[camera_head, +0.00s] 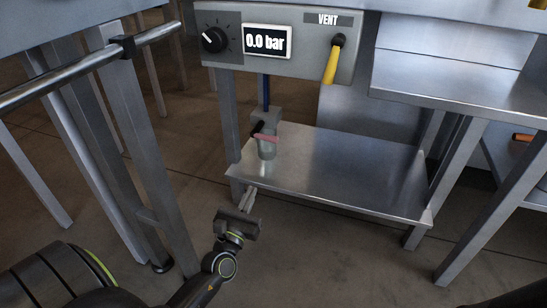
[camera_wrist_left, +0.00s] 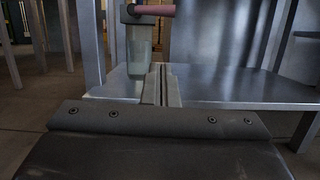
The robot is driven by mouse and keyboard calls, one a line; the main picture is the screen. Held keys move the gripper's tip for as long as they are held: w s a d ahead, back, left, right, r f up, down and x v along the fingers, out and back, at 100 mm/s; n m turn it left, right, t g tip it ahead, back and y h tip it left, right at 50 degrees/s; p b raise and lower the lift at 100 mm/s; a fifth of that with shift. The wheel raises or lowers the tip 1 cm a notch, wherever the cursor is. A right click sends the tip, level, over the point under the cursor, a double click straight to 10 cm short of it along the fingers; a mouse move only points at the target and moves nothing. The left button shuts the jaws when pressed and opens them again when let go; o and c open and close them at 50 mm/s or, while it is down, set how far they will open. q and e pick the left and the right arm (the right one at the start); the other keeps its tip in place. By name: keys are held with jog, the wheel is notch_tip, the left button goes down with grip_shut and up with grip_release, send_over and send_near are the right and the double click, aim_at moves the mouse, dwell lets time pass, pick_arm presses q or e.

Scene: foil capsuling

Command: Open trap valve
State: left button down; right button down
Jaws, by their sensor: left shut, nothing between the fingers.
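The trap (camera_head: 267,151) is a grey-green bowl under a grey block, hanging below a blue pipe (camera_head: 264,88) at the left end of the low steel shelf. Its valve handle (camera_head: 267,138) is a short dull red lever, lying roughly level across the top of the bowl. In the left wrist view, the red handle (camera_wrist_left: 155,9) is at the top edge and the bowl (camera_wrist_left: 138,50) is below it. My left gripper (camera_head: 248,200) is shut and empty, in front of the shelf edge, below and short of the trap. The right gripper is out of view.
A panel above has a black knob (camera_head: 214,39), a display (camera_head: 267,41) reading 0.0 bar, and a yellow VENT lever (camera_head: 334,60) pointing down. The low shelf (camera_head: 350,175) is otherwise bare. A steel table leg (camera_head: 145,150) stands left of my arm. A red-orange handle (camera_head: 522,137) is far right.

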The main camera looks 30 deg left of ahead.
pick_arm(q)
jog(key=shift+w, duration=0.15)
send_near(265, 137)
jog(key=w+f, duration=0.4)
jog(key=w, duration=0.1)
jog(key=shift+w+a+r+p, duration=0.15)
jog(key=shift+w+r+p, duration=0.35)
jog(key=shift+r+p, duration=0.3)
jog(key=shift+w+a+r+p, duration=0.1)
jog(key=shift+w+r+p, duration=0.45)
jog(key=shift+r, duration=0.45)
